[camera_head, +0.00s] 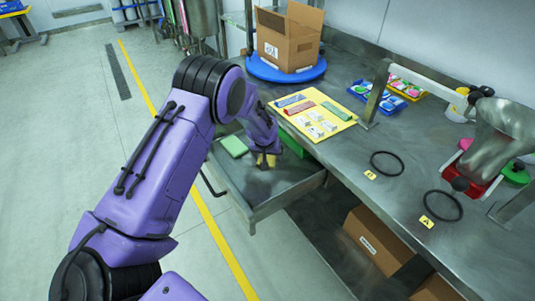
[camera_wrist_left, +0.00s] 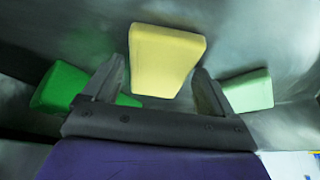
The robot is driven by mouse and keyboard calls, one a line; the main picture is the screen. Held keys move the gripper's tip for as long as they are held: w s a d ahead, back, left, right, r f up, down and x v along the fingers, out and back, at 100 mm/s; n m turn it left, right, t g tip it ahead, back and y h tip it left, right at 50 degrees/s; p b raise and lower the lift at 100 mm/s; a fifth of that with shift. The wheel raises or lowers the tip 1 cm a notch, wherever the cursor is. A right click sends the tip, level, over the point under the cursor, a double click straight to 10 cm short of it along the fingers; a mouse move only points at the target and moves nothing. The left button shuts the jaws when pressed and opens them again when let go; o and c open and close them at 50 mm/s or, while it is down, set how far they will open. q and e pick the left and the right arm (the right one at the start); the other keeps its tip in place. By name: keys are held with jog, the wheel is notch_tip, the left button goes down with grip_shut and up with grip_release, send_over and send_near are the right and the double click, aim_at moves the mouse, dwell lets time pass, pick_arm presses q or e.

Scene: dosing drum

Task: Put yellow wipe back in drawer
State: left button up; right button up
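The yellow wipe (camera_wrist_left: 166,60) is a thick block in the left wrist view, lying between and just beyond my left gripper's fingertips (camera_wrist_left: 162,82). The fingers are spread apart, and I cannot tell whether they touch its sides. In the head view the left gripper (camera_head: 264,157) points down into the open drawer (camera_head: 262,199), and a little of the yellow wipe (camera_head: 268,161) shows beneath it. A pale green wipe (camera_head: 234,146) lies in the drawer to its left, a darker green one (camera_head: 294,145) to its right. My right gripper is not in view.
The metal bench (camera_head: 350,190) borders the drawer on the right. On it are a yellow board (camera_head: 335,126) with packets, a cardboard box (camera_head: 287,43) on a blue disc, and two black rings (camera_head: 387,163). Cardboard boxes (camera_head: 377,240) stand below. The floor at left is clear.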

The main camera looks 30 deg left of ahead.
pick_arm(q)
jog(key=shift+r, duration=0.35)
jog(key=v, duration=1.1)
jog(key=shift+r, duration=0.35)
jog(key=shift+s, duration=0.2)
